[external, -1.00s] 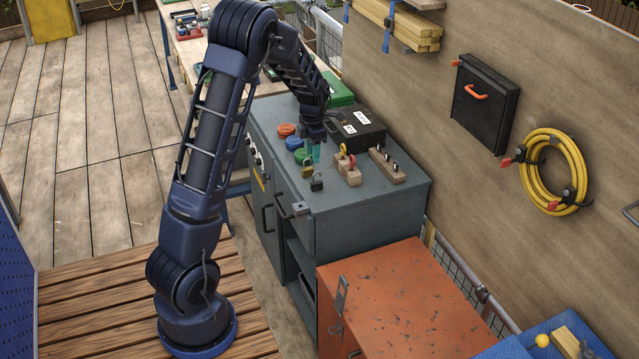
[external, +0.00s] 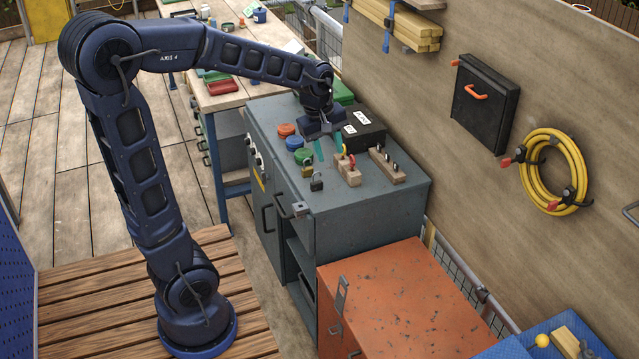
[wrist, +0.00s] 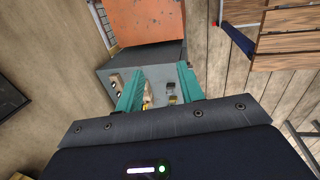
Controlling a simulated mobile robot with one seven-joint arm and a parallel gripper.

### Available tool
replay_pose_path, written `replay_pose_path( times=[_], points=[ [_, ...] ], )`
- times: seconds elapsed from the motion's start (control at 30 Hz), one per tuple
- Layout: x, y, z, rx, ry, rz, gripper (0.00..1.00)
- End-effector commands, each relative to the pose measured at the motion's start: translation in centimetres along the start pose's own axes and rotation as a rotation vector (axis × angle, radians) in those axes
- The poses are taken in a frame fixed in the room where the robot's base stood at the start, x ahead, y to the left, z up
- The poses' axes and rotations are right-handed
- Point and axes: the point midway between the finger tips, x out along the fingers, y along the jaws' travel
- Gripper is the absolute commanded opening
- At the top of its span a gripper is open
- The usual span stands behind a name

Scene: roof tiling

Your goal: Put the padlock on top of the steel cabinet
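A black padlock (external: 316,182) stands on the grey metal cabinet (external: 375,205), near its front edge. A brass padlock (external: 306,170) stands just behind it. Both also show in the wrist view, the black one (wrist: 171,86) and the brass one (wrist: 172,100). An orange metal cabinet with a chipped top (external: 410,290) stands in front of the grey one; I cannot tell which of the two is meant by the steel cabinet. My gripper (external: 328,149) is open and empty, its teal fingers pointing down above the grey top, behind the padlocks.
A wooden block with a red and a yellow item (external: 348,172), a wooden rack (external: 387,166) and a black case (external: 362,130) stand right of the padlocks. The orange top is clear.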

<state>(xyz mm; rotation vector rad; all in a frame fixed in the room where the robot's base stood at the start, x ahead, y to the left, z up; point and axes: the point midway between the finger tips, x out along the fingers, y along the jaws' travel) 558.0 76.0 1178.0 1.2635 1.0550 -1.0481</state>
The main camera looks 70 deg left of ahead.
Motion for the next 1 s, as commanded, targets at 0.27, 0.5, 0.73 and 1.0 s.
replay_pose_path(
  times=[0.27,0.5,0.73,1.0],
  points=[
    [-4.3,-4.9,6.8,0.538,0.016,0.066,0.38],
    [-6.7,-9.9,11.3,1.002,0.063,0.113,0.38],
    [-7.7,-14.6,14.2,1.393,0.126,0.139,0.38],
    [-7.9,-16.9,15.3,1.591,0.165,0.143,0.38]
  ],
)
